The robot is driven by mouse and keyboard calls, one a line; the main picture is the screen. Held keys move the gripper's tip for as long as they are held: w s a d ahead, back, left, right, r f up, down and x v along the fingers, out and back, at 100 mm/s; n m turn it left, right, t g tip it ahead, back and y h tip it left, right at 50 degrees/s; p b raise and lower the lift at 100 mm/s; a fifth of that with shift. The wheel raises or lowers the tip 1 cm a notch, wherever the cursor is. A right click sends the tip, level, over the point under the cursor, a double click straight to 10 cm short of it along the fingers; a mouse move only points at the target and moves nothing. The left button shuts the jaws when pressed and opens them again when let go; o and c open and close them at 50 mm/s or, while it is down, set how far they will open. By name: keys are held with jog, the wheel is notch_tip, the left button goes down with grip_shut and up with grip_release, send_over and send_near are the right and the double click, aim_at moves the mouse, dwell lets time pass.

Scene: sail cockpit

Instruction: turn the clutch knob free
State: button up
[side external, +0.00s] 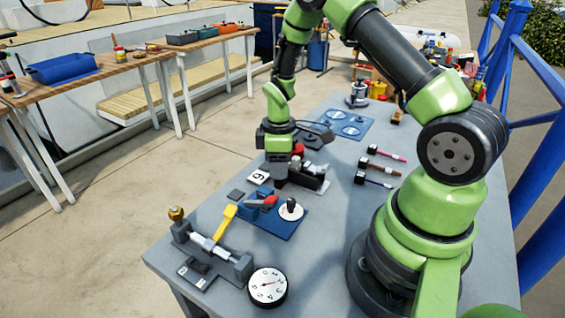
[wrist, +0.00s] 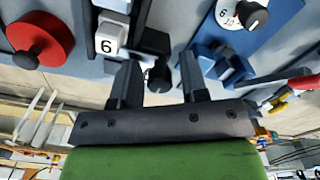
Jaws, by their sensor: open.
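My gripper (side external: 281,182) points down over a dark grey fixture near the middle of the table. In the wrist view its two fingers (wrist: 158,66) are open and apart. A small dark round knob (wrist: 158,77) shows between them, at the end of a dark rail; I cannot tell whether either finger touches it. A black knob on a white dial (side external: 291,207) stands on a blue plate in front of the gripper, and shows in the wrist view (wrist: 254,17). No label tells which knob is the clutch knob. The gripper hides part of the fixture.
A yellow-handled lever (side external: 225,221) and a round gauge (side external: 267,287) stand nearer the front. Several small-handled items (side external: 385,153) lie right.

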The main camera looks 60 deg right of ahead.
jog(key=c, duration=0.7)
jog(key=n, duration=0.4)
jog(key=shift+n, duration=0.3)
jog(key=n, duration=0.4)
